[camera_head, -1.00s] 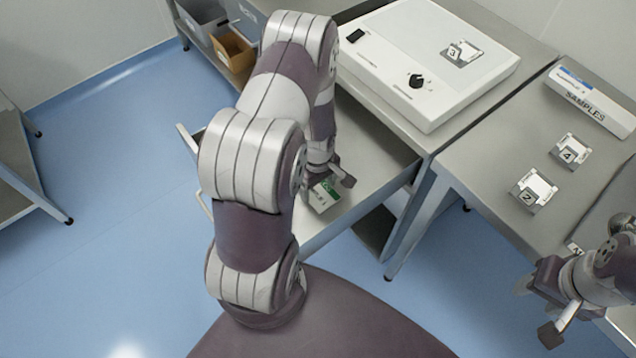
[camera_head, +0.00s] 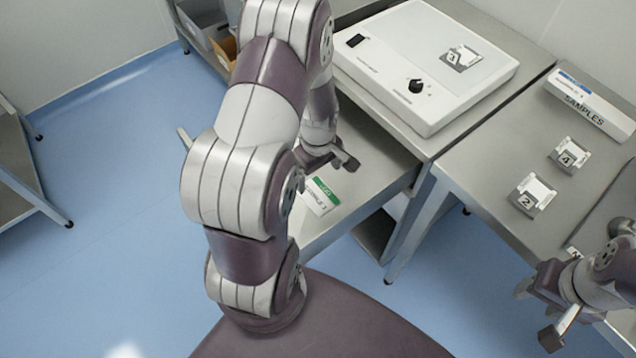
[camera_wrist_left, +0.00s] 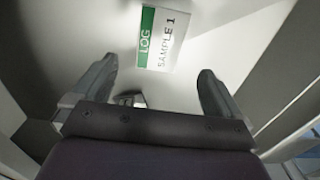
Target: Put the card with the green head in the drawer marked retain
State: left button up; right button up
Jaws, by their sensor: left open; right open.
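The card with the green head (camera_head: 321,194) lies flat in an open drawer (camera_head: 368,186). In the left wrist view the card (camera_wrist_left: 162,40) shows "LOG" on its green band and "SAMPLE 1" on white. My left gripper (camera_head: 333,158) is open and empty, over the drawer and just beyond the card; in the wrist view its fingers (camera_wrist_left: 150,88) stand apart, with the card beyond them, untouched. My right gripper (camera_head: 540,312) is open at the lower right, away from the card. I cannot read any "retain" mark.
A white device (camera_head: 430,65) with a black knob stands on the bench, with sample tile 3 (camera_head: 461,58) on it. Tiles 4 (camera_head: 569,156) and 2 (camera_head: 531,194) and a SAMPLES holder (camera_head: 590,103) are on the right table. An orange-brown bin (camera_head: 226,50) is at the back left.

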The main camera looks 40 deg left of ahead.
pick_arm(q)
jog(key=s+d+r+m, duration=0.2)
jog(key=d+r+m, duration=0.3)
jog(key=r+m, duration=0.1)
jog(key=s+d+r+m+t, duration=0.1)
jog(key=s+d+r+m, duration=0.2)
jog(key=d+r+m, duration=0.3)
jog(key=r+m, duration=0.1)
jog(key=m, duration=0.2)
jog(key=shift+s+d+r, duration=0.15)
jog(key=shift+s+d, duration=0.1)
